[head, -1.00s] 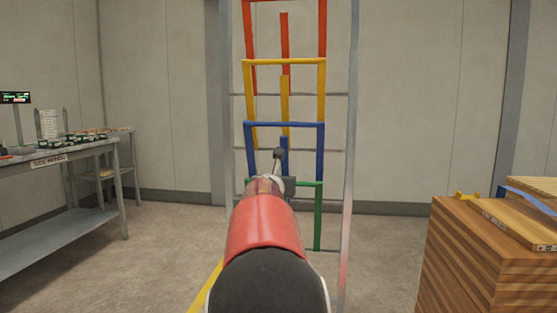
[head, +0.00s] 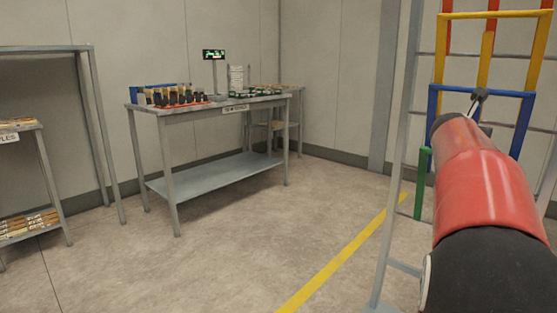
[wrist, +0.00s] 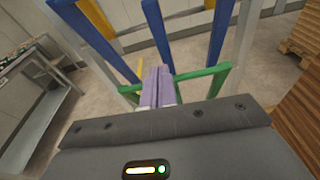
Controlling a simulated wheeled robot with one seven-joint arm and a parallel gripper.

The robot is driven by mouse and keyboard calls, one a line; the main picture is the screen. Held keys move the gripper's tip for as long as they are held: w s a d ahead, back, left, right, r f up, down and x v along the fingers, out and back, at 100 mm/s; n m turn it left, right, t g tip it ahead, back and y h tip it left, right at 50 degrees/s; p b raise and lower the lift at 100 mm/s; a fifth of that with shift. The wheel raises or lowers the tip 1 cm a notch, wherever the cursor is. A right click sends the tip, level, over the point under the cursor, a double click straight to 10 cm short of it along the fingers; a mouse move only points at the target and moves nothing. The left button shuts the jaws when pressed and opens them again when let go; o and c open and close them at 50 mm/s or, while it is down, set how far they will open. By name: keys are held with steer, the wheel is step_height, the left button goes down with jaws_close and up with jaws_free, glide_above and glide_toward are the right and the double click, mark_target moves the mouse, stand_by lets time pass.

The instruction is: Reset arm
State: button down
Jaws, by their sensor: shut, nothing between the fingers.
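My gripper (wrist: 157,85) shows in the wrist view with its two pale purple fingers together and nothing between them. In the head view my red and black arm stretches forward at the right and hides most of the gripper. A metal frame with coloured brackets stands in front of the arm. Its blue bracket (head: 435,118) and yellow bracket (head: 440,55) show behind the arm, and a green bracket (head: 421,185) shows to its left. In the wrist view the green bracket (wrist: 214,78) is just beyond the fingertips; I cannot tell whether they touch.
A grey side bench (head: 170,113) with tools and small items stands at the back left. A shelf (head: 50,50) stands at far left. Open floor with a yellow line (head: 330,267) lies between bench and frame. Stacked wood (wrist: 302,35) is at right in the wrist view.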

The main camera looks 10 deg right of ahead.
steer(key=s+a+f+m+g+y, duration=0.1)
steer(key=s+a+f+m+y, duration=0.3)
steer(key=s+a+f+m, duration=0.4)
steer(key=s+a+f+m+g+y, duration=0.1)
steer(key=s+a+f+m+y, duration=0.3)
steer(key=a, duration=1.4)
steer(key=s+a+f+m+g+y, duration=0.2)
steer(key=s+a+f+m+y, duration=0.2)
steer(key=s+a+f+m, duration=0.9)
step_height(320, 180, down, 3)
steer(key=shift+s+a+y, duration=0.3)
steer(key=shift+s+a, duration=0.25)
steer(key=shift+s, duration=0.15)
steer(key=shift+d, duration=0.1)
